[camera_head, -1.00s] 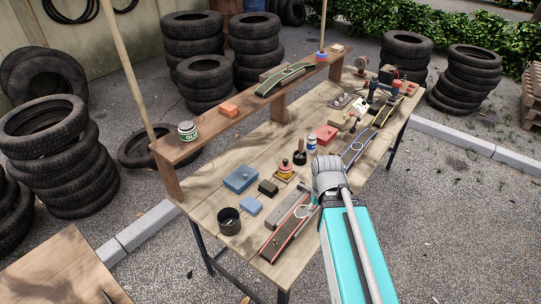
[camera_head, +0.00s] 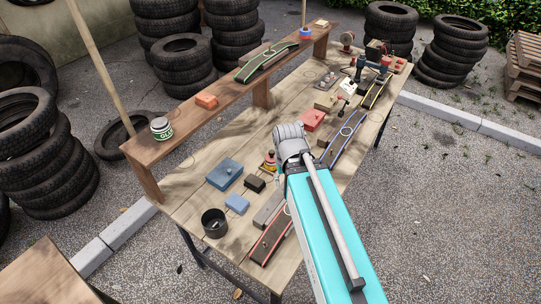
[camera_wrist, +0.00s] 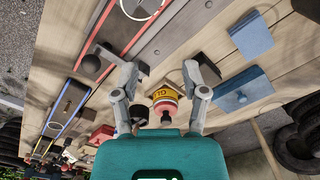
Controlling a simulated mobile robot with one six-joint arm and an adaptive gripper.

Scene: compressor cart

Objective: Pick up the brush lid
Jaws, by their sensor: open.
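A small yellow and red jar (camera_wrist: 163,97) with part of a "GL" label stands on the workbench in the wrist view. Its pinkish-red top (camera_wrist: 168,118) faces my camera; I take this top as the brush lid, though no brush shows. My gripper (camera_wrist: 166,76) is open, its two fingers spread to the left and right of the jar and apart from it. In the head view the jar (camera_head: 270,162) is partly covered by my wrist, and my fingers are hidden there. A white and green jar labelled as glue (camera_head: 161,128) stands on the raised shelf.
Near the jar are a blue box (camera_head: 224,173), a smaller blue block (camera_head: 237,203), a dark block (camera_head: 255,184) and a black cup (camera_head: 214,223). A red-edged board (camera_head: 271,240) lies at the front. A dark round object (camera_wrist: 140,112) sits close beside the jar.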

